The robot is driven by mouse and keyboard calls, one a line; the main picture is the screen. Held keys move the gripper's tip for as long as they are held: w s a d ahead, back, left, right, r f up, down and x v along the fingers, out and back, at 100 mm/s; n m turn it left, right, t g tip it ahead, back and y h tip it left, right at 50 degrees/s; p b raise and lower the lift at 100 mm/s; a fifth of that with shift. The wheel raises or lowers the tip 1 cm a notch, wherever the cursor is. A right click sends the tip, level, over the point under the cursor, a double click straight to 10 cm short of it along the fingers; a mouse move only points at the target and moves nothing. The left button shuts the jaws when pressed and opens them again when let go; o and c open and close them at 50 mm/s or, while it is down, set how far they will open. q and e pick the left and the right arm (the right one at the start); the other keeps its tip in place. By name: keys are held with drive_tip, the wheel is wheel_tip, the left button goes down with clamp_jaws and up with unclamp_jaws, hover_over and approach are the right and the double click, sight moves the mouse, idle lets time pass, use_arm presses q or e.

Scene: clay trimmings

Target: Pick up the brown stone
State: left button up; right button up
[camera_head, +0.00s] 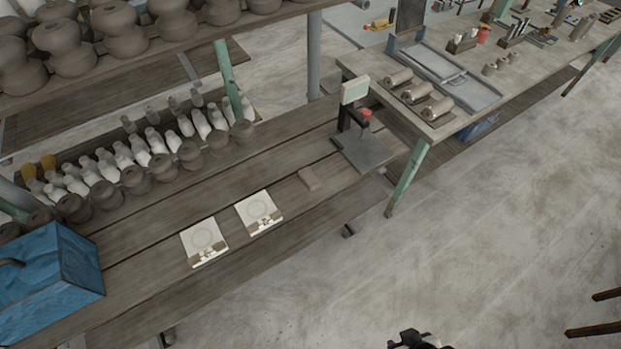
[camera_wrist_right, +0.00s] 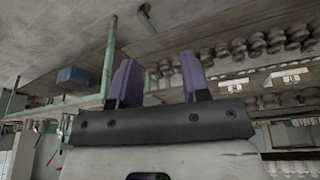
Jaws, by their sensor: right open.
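The brown stone (camera_head: 309,179) is a small, flat-sided brown block. It lies on the wooden bench (camera_head: 280,211) in the head view, between the white cards and the dark scale-like stand. My right gripper (camera_head: 417,341) shows only partly as a dark shape at the bottom edge, over the floor and well away from the stone. In the right wrist view its two purple fingers (camera_wrist_right: 158,78) are apart with nothing between them. I cannot make out the stone in that view. My left gripper is not in view.
Two white cards (camera_head: 260,213) lie left of the stone. The dark stand (camera_head: 366,150) is close on its right. Rows of white and brown pots (camera_head: 135,178) line the bench's back. A blue crate-like object (camera_head: 75,270) is at far left. Bench around the stone's front is clear.

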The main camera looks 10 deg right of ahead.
drive_tip(key=o, duration=0.7)
drive_tip(key=shift+o, duration=0.3)
drive_tip(key=shift+w+d, duration=0.1)
